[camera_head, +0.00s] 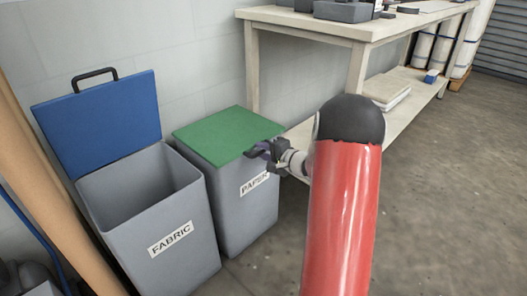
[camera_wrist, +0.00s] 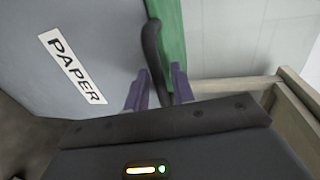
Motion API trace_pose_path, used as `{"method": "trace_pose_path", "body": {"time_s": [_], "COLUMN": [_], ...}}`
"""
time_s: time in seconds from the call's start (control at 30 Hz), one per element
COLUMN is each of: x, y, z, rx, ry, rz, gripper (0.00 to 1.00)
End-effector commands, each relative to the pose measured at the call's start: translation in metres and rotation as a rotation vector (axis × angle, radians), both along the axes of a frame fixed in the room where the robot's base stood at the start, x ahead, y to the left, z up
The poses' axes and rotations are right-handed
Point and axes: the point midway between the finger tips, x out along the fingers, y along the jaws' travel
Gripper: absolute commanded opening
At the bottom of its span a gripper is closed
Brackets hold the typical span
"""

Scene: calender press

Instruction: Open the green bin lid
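The green lid (camera_head: 222,136) lies flat and closed on the grey bin labelled PAPER (camera_head: 250,200). In the wrist view the lid (camera_wrist: 170,35) shows as a green strip beside the bin's grey front (camera_wrist: 95,35). A black handle (camera_wrist: 152,45) curves along the lid's edge. My gripper (camera_head: 262,150) is at the lid's front right edge. In the wrist view my gripper's purple fingers (camera_wrist: 159,80) stand apart, with the handle reaching between them. Green shows between the handle and the right finger. My wrist hides the handle's lower end.
A grey bin labelled FABRIC (camera_head: 165,215) stands left with its blue lid (camera_head: 100,120) raised. A workbench (camera_head: 355,30) with a lower shelf (camera_head: 405,120) stands behind and right. A brown post (camera_head: 50,200) rises at far left. The floor at right is clear.

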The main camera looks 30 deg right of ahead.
Motion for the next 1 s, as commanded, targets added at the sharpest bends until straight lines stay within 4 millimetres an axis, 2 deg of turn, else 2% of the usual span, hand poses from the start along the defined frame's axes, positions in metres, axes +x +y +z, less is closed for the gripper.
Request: {"method": "trace_pose_path", "body": {"time_s": [0.03, 0.17, 0.57, 0.77, 1.0], "x": [0.0, 0.0, 0.0, 0.001, 0.008], "y": [0.0, 0.0, 0.0, 0.0, 0.004], "z": [0.0, 0.0, 0.004, 0.026, 0.078], "rx": [0.0, 0.0, -0.002, -0.025, -0.05], "ry": [0.0, 0.0, 0.007, 0.057, 0.123], "rz": [0.0, 0.0, 0.0, 0.0, 0.001], "gripper": [0.18, 0.01, 0.0, 0.0, 0.0]}}
